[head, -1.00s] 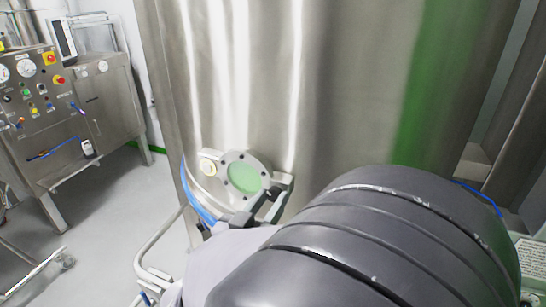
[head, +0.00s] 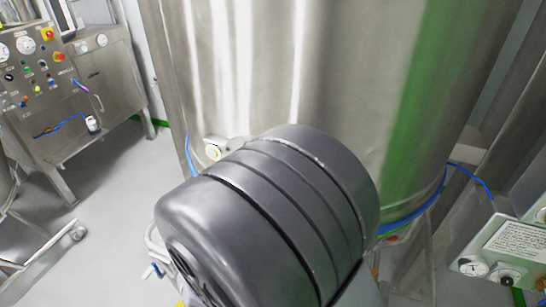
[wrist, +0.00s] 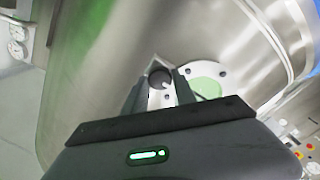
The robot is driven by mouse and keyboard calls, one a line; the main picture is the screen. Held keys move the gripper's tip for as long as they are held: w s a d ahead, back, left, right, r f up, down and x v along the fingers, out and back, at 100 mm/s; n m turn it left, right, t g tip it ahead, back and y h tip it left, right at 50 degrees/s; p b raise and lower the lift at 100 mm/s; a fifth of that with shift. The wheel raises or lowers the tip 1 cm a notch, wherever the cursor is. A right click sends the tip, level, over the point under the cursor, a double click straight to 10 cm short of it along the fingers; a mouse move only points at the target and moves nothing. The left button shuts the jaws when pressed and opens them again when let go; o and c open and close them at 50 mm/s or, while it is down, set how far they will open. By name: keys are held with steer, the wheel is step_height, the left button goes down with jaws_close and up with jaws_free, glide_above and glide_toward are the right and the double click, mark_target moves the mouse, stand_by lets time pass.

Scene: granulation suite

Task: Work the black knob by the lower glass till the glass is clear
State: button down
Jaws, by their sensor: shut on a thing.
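The lower glass (wrist: 206,87) is a round, pale green pane in a bolted steel flange on the curved steel vessel. It looks evenly tinted in the wrist view; I cannot tell how much of that is a film. The black knob (wrist: 159,77) is a dark round shape just left of the glass in the wrist view. My gripper (wrist: 161,80) is shut on the knob, a finger on either side of it. In the head view my arm hides the glass, the knob and the gripper.
The steel vessel (head: 330,70) fills the middle. A small round pale fitting (head: 212,152) sits on its lower left. A control cabinet (head: 40,85) stands at left, with clear floor (head: 120,185) before it. A panel with gauges (head: 505,250) is at lower right.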

steer(key=shift+r+n+p, duration=0.1)
steer(key=shift+n+p, duration=2.55)
steer(key=shift+n, duration=0.85)
steer(key=c, duration=1)
jaws_free()
steer(key=shift+w, duration=0.1)
steer(key=v, duration=1.7)
steer(key=shift+s+p, duration=0.3)
